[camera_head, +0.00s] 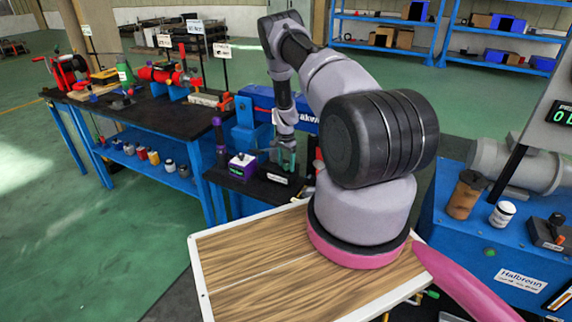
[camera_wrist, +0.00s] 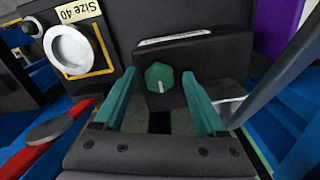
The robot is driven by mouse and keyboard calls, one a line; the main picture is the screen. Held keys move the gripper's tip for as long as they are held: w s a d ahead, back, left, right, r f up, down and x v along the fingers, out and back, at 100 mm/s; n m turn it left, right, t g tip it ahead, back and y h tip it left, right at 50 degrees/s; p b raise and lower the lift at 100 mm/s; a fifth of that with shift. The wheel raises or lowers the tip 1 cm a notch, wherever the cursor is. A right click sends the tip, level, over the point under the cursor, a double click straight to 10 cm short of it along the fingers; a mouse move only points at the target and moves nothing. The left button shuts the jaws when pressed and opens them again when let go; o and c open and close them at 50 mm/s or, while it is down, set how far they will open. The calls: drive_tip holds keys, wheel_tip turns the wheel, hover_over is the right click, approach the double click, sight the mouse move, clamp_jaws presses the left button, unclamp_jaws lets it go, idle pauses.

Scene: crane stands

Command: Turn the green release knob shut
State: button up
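The green release knob (camera_wrist: 159,76) is faceted and has a white pointer line at its lower edge. It sits on the front of a dark block (camera_wrist: 222,58) with a white label strip. My gripper (camera_wrist: 160,82) is open, with its teal fingers to the left and right of the knob in the wrist view. Gaps show between each finger and the knob, so it does not look clamped. In the head view my gripper (camera_head: 288,158) points down at the dark block on the bench; the knob cannot be made out there.
A silver round fitting (camera_wrist: 69,52) with a "Size 40" tag is left of the knob. A red lever (camera_wrist: 45,138) is at lower left and a purple part (camera_wrist: 277,27) at upper right.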

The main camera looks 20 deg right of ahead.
sight(286, 165)
drive_tip(key=shift+r, duration=0.1)
wheel_tip(286, 165, up, 11)
drive_tip(key=shift+f, duration=0.2)
idle(0.6)
